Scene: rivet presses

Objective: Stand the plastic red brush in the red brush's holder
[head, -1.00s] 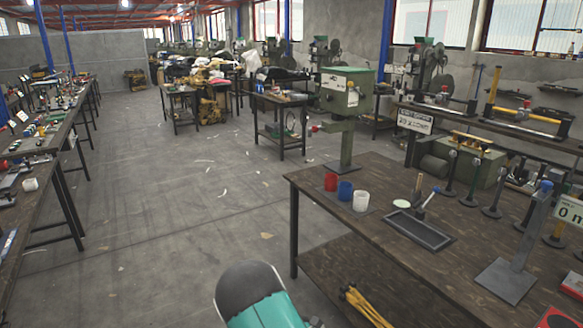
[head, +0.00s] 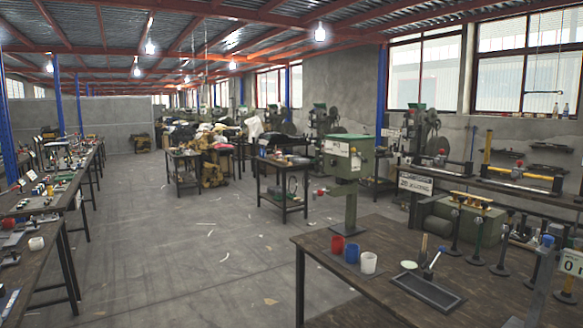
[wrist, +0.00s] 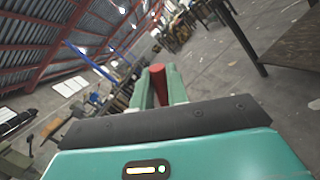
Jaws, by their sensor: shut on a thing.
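In the wrist view my gripper (wrist: 160,88) is shut on a red thing, which looks like the handle of the red brush (wrist: 158,78). Only a short red part shows between the two green fingers; the rest is hidden, so I cannot tell its tilt. In the head view a red cup (head: 337,246), which looks like the red brush's holder, stands on the wooden table at the right. Its inside is too small to make out. My gripper is not in the head view and appears well away from the cup.
A blue cup (head: 352,254) and a white cup (head: 369,263) stand beside the red one. A dark tray (head: 428,292) with upright tools lies to their right. A green press (head: 347,165) rises behind the cups. The floor (head: 190,270) left of the table is clear.

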